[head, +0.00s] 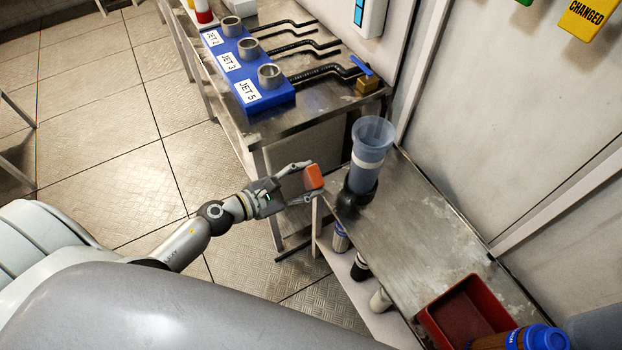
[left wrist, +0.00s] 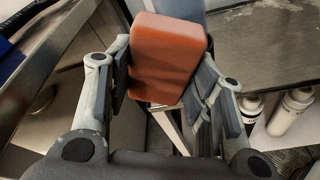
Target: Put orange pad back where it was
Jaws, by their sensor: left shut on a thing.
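The orange pad (head: 313,177) is a small block with rounded edges. My left gripper (head: 305,180) is shut on it and holds it in the air at the left edge of the metal shelf bench, left of the clear blue cylinder. In the left wrist view the orange pad (left wrist: 167,58) sits between both fingers of the left gripper (left wrist: 165,85), its broad face towards the camera. The red tray (head: 427,318) stands at the near end of the bench; part of its inside is hidden by a blue-capped bottle. My right gripper is not in view.
The clear blue cylinder (head: 370,150) stands upright in a black base on the bench (head: 410,225), close right of the pad. A blue block (head: 262,98) with jet labels and grey cups is on the farther table. Several canisters (head: 360,267) stand below the bench top.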

